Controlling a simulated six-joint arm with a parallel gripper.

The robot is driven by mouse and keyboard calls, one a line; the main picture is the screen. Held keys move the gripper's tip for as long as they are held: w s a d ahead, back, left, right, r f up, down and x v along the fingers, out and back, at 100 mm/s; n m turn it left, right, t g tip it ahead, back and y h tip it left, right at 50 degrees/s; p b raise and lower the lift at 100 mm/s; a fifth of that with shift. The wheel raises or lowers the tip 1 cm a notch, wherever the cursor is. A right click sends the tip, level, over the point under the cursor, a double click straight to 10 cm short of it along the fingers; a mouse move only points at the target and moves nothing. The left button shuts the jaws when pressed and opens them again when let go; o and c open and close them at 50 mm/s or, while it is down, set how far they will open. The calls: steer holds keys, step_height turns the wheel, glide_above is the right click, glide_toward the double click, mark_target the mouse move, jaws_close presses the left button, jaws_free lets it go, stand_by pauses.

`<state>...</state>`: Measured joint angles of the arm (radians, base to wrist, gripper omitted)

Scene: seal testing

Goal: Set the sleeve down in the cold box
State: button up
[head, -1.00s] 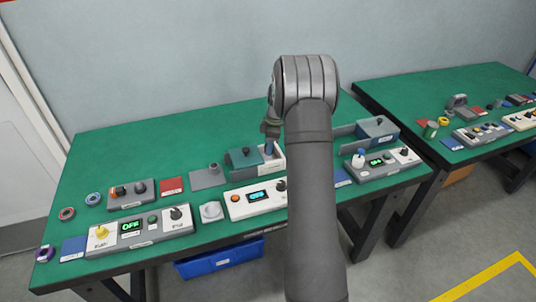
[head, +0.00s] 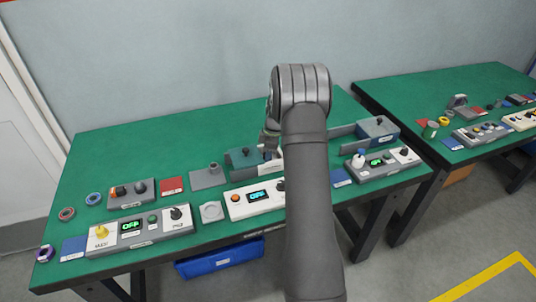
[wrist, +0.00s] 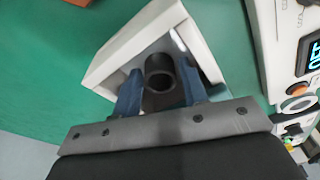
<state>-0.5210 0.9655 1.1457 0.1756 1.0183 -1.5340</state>
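The sleeve is a dark grey hollow tube (wrist: 160,80), seen nearly end-on in the wrist view. My gripper (wrist: 160,88) has one blue finger on each side of it and appears shut on it. The sleeve and fingertips are inside the open white-walled box (wrist: 115,57), which I take for the cold box. Whether the sleeve touches the box floor cannot be told. In the head view the box (head: 271,164) is partly hidden by my arm, and the sleeve is hidden.
A white control unit (head: 252,199) stands in front. A grey-blue box (head: 378,130) stands to the right. The green table (head: 150,150) is clear behind.

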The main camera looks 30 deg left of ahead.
steer(key=shift+r, duration=0.1)
step_height(320, 180, up, 12)
steer(key=d, duration=0.1)
steer(key=shift+w+d, duration=0.35)
steer(key=f, duration=0.4)
steer(key=a+f, duration=0.1)
steer(key=f, duration=0.7)
steer(key=shift+s+a, duration=0.35)
steer(key=shift+s, duration=0.05)
step_height(320, 180, up, 2)
steer(key=shift+r, duration=0.8)
